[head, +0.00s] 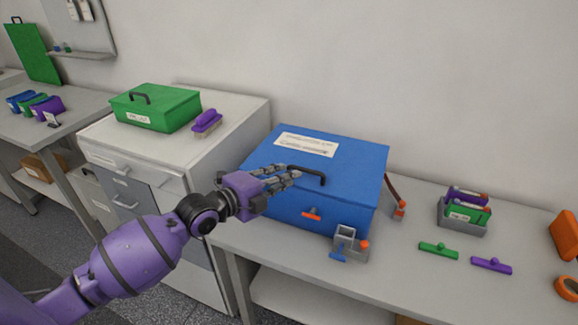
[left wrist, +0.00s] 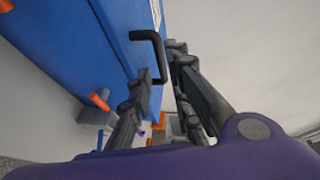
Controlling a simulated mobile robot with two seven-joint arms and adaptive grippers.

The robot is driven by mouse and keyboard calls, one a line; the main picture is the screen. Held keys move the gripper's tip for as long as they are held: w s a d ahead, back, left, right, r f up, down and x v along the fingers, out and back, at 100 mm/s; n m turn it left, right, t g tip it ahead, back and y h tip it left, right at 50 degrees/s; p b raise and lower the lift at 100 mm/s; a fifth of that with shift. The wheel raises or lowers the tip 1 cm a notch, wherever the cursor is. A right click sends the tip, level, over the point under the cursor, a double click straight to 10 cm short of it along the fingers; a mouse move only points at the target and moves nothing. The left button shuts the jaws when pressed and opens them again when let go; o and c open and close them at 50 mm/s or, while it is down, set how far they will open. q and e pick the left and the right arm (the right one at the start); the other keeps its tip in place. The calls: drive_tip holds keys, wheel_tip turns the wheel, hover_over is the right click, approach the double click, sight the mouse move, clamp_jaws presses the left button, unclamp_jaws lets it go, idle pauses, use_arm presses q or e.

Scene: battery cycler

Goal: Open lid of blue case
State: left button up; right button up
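The blue case (head: 336,205) stands on the grey bench with its lid down. Its top carries a white label (head: 306,145) and a black handle (head: 310,172) near the front edge. My left gripper (head: 292,172) is over the lid at the left part of this handle. In the left wrist view the black handle (left wrist: 147,36) lies by the fingertips of my left gripper (left wrist: 160,62). The fingers are apart, with a gap between them. I cannot tell whether they touch the handle. An orange latch (head: 311,214) is on the case front. My right gripper is not in view.
A grey bracket with an orange knob (head: 364,245) stands at the case's front right corner. A green box (head: 155,107) and a purple brush (head: 207,121) are on the left cabinet. Green (head: 439,250) and purple (head: 491,265) pieces lie to the right.

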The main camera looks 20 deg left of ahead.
sight(303, 171)
use_arm(q)
drive_tip(key=shift+w+d+m, duration=0.3)
drive_tip(key=shift+w+d, duration=0.45)
drive_tip(key=shift+w, duration=0.15)
drive_tip(key=x, duration=0.4)
drive_tip(key=shift+w+f, duration=0.1)
drive_tip(key=shift+w+d+f, duration=0.1)
drive_tip(key=shift+w+d, duration=0.1)
drive_tip(key=shift+w, duration=0.3)
drive_tip(key=shift+w+f, duration=0.1)
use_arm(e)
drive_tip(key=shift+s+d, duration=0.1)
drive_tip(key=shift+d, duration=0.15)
use_arm(q)
drive_tip(key=c, duration=0.4)
clamp_jaws()
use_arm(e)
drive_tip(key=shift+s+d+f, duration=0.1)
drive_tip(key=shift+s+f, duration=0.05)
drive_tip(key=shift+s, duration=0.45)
